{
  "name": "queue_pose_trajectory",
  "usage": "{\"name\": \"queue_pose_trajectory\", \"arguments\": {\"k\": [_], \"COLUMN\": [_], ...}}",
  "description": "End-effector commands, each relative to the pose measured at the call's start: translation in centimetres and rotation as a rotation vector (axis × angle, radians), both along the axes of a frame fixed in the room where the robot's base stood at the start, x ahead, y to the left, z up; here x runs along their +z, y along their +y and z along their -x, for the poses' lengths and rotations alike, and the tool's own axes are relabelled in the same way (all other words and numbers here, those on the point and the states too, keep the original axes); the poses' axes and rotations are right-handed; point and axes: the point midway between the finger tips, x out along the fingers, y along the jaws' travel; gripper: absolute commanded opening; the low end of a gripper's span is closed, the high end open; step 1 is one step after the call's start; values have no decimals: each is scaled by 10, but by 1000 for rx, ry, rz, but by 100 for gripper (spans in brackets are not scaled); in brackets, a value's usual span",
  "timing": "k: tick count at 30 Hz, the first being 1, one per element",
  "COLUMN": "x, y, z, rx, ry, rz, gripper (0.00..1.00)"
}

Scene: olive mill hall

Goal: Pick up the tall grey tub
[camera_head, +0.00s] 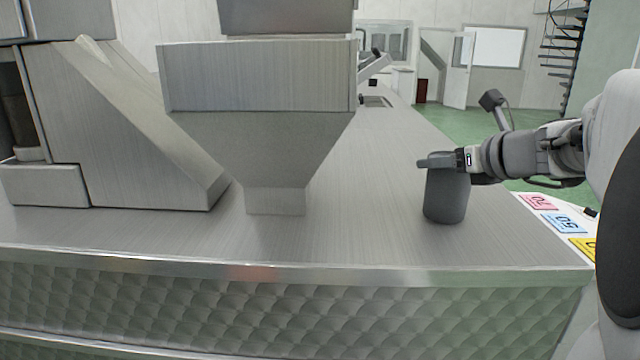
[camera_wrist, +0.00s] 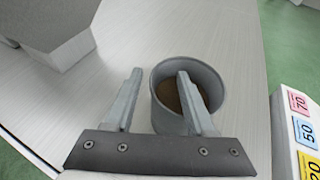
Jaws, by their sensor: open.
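The tall grey tub (camera_head: 446,202) stands upright on the steel counter, near its right end. In the wrist view the tub (camera_wrist: 207,80) shows its round open top, with a brownish surface inside. My gripper (camera_head: 428,162) is at the height of the tub's rim, with its fingers spread. In the wrist view my gripper (camera_wrist: 159,77) has one finger over the tub's mouth and the other outside it on the left, so the near-left wall lies between them. I cannot tell whether either finger touches the tub. The gripper covers part of the rim in the head view.
A steel hopper (camera_head: 260,80) narrows down to the counter (camera_head: 350,230) left of the tub, with a sloped steel machine (camera_head: 120,130) further left. Coloured number cards (camera_head: 566,222) lie at right. The counter between hopper and tub is clear.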

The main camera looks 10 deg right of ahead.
Motion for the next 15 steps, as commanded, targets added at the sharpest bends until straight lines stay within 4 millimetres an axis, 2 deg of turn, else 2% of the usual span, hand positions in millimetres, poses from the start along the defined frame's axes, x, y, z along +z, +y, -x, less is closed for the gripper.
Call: {"name": "queue_pose_trajectory", "arguments": {"k": [11,15], "x": [-3,-3], "y": [2,2], "z": [1,1], "rx": [-2,-2], "ry": [0,0], "rz": [0,0], "gripper": [55,34]}}
